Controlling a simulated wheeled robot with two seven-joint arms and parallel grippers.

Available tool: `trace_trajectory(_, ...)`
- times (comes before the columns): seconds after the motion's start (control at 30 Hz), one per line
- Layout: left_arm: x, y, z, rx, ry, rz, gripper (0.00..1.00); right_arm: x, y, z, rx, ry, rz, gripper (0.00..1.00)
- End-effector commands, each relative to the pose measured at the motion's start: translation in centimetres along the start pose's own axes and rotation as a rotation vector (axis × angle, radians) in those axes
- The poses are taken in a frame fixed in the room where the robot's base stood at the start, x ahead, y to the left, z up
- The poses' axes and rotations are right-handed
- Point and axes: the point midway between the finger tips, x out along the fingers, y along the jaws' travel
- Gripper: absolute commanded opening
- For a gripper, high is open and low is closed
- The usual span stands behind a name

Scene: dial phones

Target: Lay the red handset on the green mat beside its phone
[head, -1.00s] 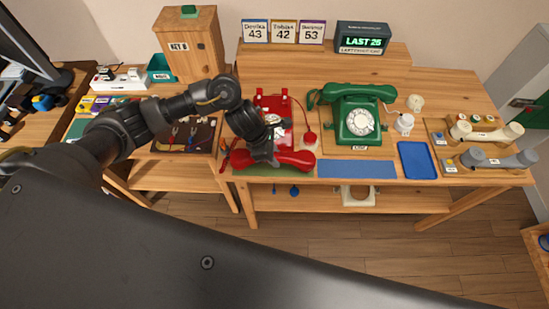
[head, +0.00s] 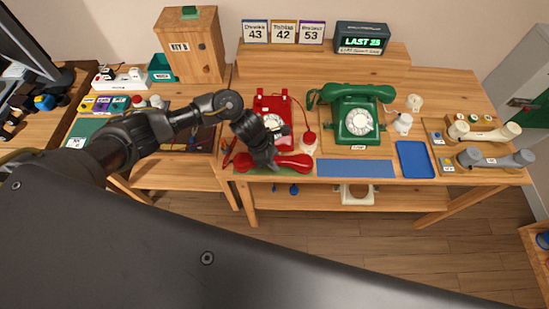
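The red handset (head: 294,162) lies level along the green mat (head: 262,173) at the front edge of the table, in front of the red phone (head: 283,103). It appears to rest on the mat, and the mat shows only as a strip below it. My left gripper (head: 272,163) is at the middle of the handset, reaching down from above. Its fingers are dark and small here, and I cannot see whether they still clasp the handset. The arm and gripper hide part of the red phone. My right gripper is not in view.
A green phone (head: 357,114) with its handset on stands to the right. A blue mat (head: 356,168) and a blue tray (head: 415,159) lie along the front edge. Cream (head: 485,132) and grey (head: 496,159) handsets lie at the far right.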

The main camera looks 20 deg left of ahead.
Motion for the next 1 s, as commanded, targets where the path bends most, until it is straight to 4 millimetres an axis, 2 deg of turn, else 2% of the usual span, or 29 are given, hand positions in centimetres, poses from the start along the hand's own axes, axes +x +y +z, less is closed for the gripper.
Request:
trace_trajectory(0.03,0.0,0.0,0.0,0.000,0.000,0.000,0.43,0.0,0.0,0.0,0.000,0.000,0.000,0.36)
trace_trajectory(0.1,0.0,0.0,0.0,0.000,0.000,0.000,0.51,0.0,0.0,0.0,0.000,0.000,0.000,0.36)
trace_trajectory(0.47,-0.5,0.1,0.1,0.001,-0.001,0.002,0.51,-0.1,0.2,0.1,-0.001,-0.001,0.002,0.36)
trace_trajectory(0.57,-1.8,0.1,0.0,0.002,-0.002,0.003,0.51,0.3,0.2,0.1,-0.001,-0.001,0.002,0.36)
trace_trajectory(0.8,-6.8,0.2,0.0,0.004,-0.002,0.006,0.51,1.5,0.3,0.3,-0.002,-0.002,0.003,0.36)
trace_trajectory(1.0,-10.3,0.1,0.0,0.003,-0.001,0.005,0.51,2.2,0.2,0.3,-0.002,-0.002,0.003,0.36)
